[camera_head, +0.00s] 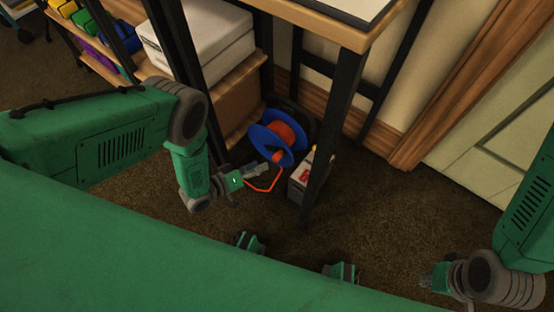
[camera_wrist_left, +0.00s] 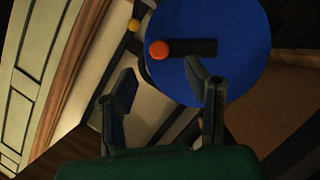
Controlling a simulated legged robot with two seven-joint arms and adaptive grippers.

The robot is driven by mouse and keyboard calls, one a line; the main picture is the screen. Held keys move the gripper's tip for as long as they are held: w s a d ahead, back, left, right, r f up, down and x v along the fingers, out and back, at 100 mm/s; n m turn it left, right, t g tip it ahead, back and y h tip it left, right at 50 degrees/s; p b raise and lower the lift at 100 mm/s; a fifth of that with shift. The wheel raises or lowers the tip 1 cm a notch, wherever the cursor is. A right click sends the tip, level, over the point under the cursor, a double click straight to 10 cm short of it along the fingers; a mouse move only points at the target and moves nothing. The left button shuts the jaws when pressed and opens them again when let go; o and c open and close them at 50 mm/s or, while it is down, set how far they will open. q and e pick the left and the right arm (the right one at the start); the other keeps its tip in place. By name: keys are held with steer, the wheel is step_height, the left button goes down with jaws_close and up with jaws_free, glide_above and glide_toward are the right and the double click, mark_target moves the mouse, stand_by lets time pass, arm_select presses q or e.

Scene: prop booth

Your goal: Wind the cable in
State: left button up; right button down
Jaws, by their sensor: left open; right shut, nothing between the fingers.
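A blue cable reel (camera_head: 262,139) wound with orange cable (camera_head: 290,134) stands on the floor under the table. In the left wrist view its blue disc (camera_wrist_left: 240,60) faces me, with a dark crank arm (camera_wrist_left: 196,47) and an orange knob (camera_wrist_left: 159,49). A loose orange cable length (camera_head: 266,189) shows between my left gripper and the grey box. My left gripper (camera_head: 262,170) is open just in front of the reel; its fingers also show in the left wrist view (camera_wrist_left: 160,78), below the knob, with nothing between them. My right gripper (camera_head: 428,280) is shut and empty at lower right, far from the reel.
A shelf (camera_head: 235,95) with white boxes (camera_head: 205,45) and coloured items is at left. A door (camera_head: 500,140) is at right. Carpet (camera_head: 380,220) is clear between.

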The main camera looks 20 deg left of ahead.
mark_target(273, 158)
arm_select(q)
steer(key=b+x, duration=0.2)
steer(key=x, duration=0.4)
steer(key=shift+w+d+f, duration=0.1)
steer(key=shift+w+f, duration=0.05)
steer(key=shift+f, duration=0.05)
steer(key=shift+w+d+b, duration=0.3)
steer(key=shift+w+d, duration=0.05)
steer(key=shift+w, duration=0.15)
jaws_close()
